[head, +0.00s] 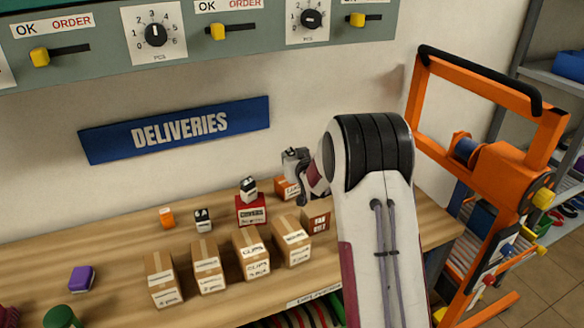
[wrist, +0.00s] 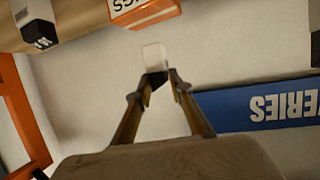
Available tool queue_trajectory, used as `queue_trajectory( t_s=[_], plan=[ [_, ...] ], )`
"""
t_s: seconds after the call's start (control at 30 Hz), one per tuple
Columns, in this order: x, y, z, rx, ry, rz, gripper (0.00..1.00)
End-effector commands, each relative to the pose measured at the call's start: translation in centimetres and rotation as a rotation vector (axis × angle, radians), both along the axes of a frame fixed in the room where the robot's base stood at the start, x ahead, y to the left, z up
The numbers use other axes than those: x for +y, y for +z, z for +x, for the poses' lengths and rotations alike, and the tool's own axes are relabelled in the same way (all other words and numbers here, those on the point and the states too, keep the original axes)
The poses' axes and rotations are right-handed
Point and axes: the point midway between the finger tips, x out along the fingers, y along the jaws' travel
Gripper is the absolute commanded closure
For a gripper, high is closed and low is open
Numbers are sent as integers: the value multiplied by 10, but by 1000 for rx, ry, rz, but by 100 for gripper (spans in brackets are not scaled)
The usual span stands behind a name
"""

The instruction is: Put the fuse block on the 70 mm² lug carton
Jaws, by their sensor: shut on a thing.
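My gripper (wrist: 160,78) is shut on a pale, partly see-through block, which I take as the fuse block (wrist: 154,57). In the head view, the gripper (head: 303,171) is above the back of the bench, and the block (head: 291,159) shows grey-white at its tip, partly hidden by the fingers. An orange and white carton (head: 287,187) stands on the bench below it. The wrist view shows this carton (wrist: 143,12) cut off at the top edge, with part of "LUGS" on its label. Its size marking is not readable. The block appears apart from the carton.
A red covers carton (head: 251,211) carries a small black-and-white item (head: 248,188). Several brown cartons (head: 208,268) line the front. A small orange item (head: 167,217), a black-and-white item (head: 202,220) and a purple block (head: 82,278) lie left. An orange frame (head: 490,165) stands right.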

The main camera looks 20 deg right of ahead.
Motion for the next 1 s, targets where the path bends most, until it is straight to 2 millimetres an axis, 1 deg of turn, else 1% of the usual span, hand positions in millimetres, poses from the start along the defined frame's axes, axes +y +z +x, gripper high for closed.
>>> queue_trajectory(
  t_s=[0.27, 0.37, 0.6, 0.7, 1.0],
  plan=[
    [0, 0, 0, -1, 0, 0, 100],
    [0, -5, 0, 0, 0, 1, 100],
    [0, -29, 0, 1, -1, 2, 100],
    [0, -35, 0, -1, 0, 1, 100],
    [0, -37, 0, -2, 0, 0, 100]
  ],
)
